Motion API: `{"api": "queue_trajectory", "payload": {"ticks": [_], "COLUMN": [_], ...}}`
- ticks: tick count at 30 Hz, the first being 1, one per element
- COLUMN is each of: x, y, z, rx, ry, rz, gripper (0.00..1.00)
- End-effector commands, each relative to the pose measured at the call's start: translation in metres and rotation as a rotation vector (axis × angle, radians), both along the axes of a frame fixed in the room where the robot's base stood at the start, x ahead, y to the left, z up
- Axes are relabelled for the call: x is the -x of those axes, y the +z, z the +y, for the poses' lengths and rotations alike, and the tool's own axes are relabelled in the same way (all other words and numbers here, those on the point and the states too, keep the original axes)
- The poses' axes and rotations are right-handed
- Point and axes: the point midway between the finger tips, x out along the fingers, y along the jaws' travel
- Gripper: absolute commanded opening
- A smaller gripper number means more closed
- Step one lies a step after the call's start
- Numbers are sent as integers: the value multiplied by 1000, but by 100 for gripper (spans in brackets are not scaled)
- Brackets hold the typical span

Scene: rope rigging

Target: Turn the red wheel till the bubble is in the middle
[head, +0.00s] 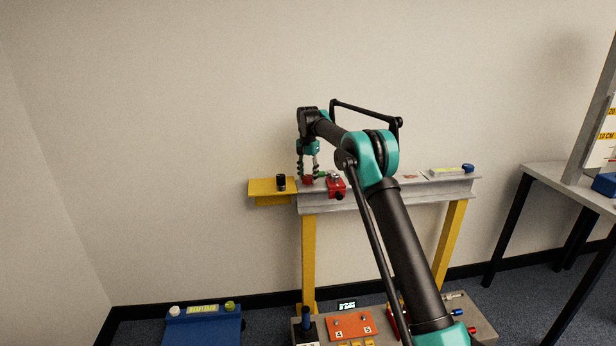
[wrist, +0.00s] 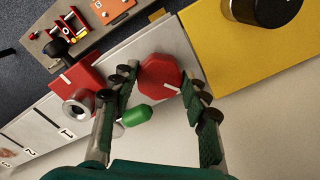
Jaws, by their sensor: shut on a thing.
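The red wheel (wrist: 160,76) is a faceted red knob with a white mark, at the left end of the grey beam (head: 390,196). In the wrist view my gripper (wrist: 157,84) has a finger on either side of the wheel, shut on it. In the head view my gripper (head: 308,168) points down onto the wheel (head: 308,180), partly covering it. A yellow-green strip (head: 446,170), possibly the level, lies on the beam's right end; I cannot make out a bubble. A green rounded piece (wrist: 138,117) shows beside the wheel.
A red block (head: 336,187) with a round metal fitting sits right of the wheel. A black cylinder (head: 281,182) stands on the yellow plate (head: 262,187) to the left. Below are a blue box (head: 204,328) and a panel with an orange plate (head: 350,327).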

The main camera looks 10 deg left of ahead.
Motion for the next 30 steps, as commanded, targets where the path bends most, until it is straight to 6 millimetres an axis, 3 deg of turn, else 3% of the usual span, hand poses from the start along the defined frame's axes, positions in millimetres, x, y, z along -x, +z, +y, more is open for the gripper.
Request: {"api": "queue_trajectory", "payload": {"ticks": [9, 24, 25, 30], "x": [-1, -1, -1, -1], "y": [0, 0, 0, 0], "z": [0, 0, 0, 0], "rx": [0, -1, -1, 0], "ry": [-101, -115, -115, -115], "rz": [-2, -3, -3, -1], "gripper": [16, 16, 49, 66]}}
